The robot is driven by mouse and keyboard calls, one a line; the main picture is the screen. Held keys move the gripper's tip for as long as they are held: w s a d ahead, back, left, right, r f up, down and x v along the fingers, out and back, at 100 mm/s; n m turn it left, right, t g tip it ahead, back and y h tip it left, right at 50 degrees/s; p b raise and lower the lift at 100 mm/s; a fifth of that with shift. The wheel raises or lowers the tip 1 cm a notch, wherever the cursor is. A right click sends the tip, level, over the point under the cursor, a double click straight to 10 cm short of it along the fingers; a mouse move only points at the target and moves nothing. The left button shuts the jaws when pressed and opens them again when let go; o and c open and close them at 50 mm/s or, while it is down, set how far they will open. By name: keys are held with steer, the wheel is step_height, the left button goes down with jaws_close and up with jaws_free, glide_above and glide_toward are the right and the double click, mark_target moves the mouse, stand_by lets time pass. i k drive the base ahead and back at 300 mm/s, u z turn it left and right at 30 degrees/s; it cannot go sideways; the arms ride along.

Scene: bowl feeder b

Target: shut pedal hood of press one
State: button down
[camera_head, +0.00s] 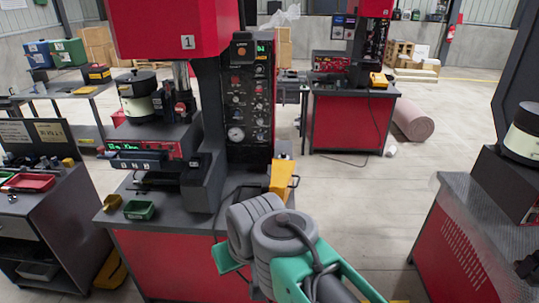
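Press one (165,28) is red and dark grey with a "1" label, and stands left of centre on a red-fronted bench. A yellow part (283,176) with dark bars beside it is at the bench's right corner, just beyond my arm. Another yellow thing (108,272) is low at the bench's left side, partly cut off by a grey cabinet. I cannot tell which of these is the pedal hood, or whether it is open. My grey and teal arm reaches in from the bottom right and covers the bench's front right. My gripper does not show.
A green tray (139,210) lies on the bench's front left. A grey cabinet (40,215) stands close on the left. Another red bench (478,235) stands at right. A second press (352,110) is behind. The floor between is mostly clear, with a pinkish roll (413,119) further back.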

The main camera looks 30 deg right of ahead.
mark_target(283, 171)
steer(key=i, duration=0.95)
steer(key=z, duration=1.6)
steer(key=i, duration=0.5)
steer(key=u, duration=1.5)
